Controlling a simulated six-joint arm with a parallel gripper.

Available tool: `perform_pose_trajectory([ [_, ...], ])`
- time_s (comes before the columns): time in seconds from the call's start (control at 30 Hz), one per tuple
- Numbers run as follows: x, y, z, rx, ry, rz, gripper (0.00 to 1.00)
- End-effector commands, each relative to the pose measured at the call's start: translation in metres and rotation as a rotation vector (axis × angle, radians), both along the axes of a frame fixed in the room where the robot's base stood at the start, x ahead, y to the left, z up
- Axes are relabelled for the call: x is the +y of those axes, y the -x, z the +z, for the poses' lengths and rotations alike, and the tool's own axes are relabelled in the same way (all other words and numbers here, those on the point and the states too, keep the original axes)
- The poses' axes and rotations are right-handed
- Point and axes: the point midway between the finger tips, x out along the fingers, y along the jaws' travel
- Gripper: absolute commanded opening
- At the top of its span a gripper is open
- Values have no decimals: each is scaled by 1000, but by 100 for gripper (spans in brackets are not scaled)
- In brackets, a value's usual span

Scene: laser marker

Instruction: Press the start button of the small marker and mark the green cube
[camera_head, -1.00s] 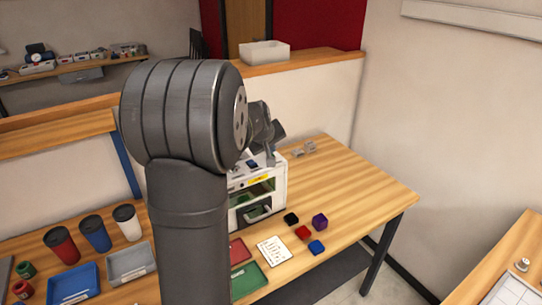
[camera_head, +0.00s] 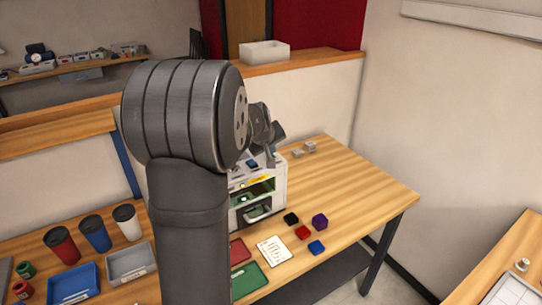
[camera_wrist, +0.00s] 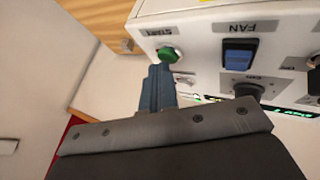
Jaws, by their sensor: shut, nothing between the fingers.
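The small marker is a white box (camera_head: 279,190) on the wooden table in the head view, partly hidden by my arm. Its top panel fills the upper right of the wrist view, with a green button (camera_wrist: 168,54) labelled START and a blue FAN switch (camera_wrist: 239,54). My gripper (camera_wrist: 159,72) is shut and empty, its fingertips right beside the green button; I cannot tell if they touch it. In the head view my gripper (camera_head: 271,159) is over the marker's top. Green shows in the marker's front opening, but I cannot make out the cube clearly.
A black knob (camera_wrist: 248,90) stands on the panel near my fingers.

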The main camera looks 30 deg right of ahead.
Motion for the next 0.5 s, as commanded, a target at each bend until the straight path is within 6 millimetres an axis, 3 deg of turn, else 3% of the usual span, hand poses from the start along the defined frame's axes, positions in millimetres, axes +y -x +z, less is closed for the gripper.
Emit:
perform_pose_trajectory([
  [0.23, 0, 0, 13, -1, 1, 0, 0],
  [0.5, 0, 0, 14, 0, 0, 0, 0],
])
